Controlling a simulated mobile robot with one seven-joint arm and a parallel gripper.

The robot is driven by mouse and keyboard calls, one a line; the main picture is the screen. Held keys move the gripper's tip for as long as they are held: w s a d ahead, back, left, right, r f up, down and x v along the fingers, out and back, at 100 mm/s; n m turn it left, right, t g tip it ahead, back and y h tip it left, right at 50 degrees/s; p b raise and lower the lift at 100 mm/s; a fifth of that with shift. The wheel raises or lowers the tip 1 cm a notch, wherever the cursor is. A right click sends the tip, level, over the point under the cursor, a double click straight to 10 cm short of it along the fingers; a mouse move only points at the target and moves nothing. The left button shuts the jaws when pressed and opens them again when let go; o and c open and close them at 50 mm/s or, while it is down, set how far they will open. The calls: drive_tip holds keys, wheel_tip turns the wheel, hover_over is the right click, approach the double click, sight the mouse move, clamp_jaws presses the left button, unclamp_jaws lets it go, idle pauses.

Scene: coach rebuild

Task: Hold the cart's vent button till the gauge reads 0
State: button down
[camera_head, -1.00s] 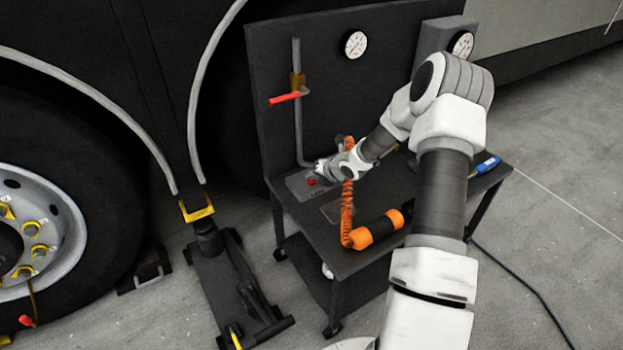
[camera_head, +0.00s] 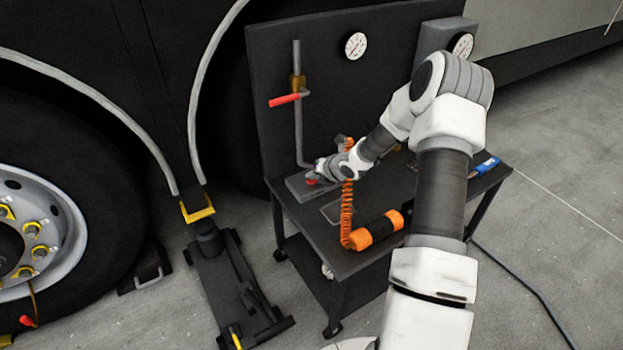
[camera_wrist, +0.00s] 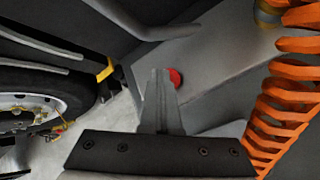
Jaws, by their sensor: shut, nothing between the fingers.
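The cart (camera_head: 262,95) is a dark wheeled bench with an upright back panel. The red vent button (camera_head: 312,181) is on a grey box (camera_head: 297,187) at the bench top's left end. It also shows in the wrist view (camera_wrist: 176,78), just behind and right of my fingertips. My gripper (camera_wrist: 159,74) is shut and empty, its tips at the button; I cannot tell whether they touch or press it. One round white gauge (camera_head: 355,45) is on the panel, another (camera_head: 461,45) on a box at the right. Their needles are too small to read.
An orange coiled hose (camera_head: 347,210) hangs close beside my wrist, with an orange-and-black cylinder (camera_head: 377,229) nearby. A red-handled valve (camera_head: 285,99) is on the panel. A jack (camera_head: 230,280) and a coach wheel (camera_head: 35,230) stand left.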

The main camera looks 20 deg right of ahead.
sight(313, 182)
drive_tip(key=shift+r+p, duration=0.45)
drive_tip(key=shift+r, duration=0.3)
drive_tip(key=shift+r+p, duration=2)
drive_tip(key=shift+r, duration=0.5)
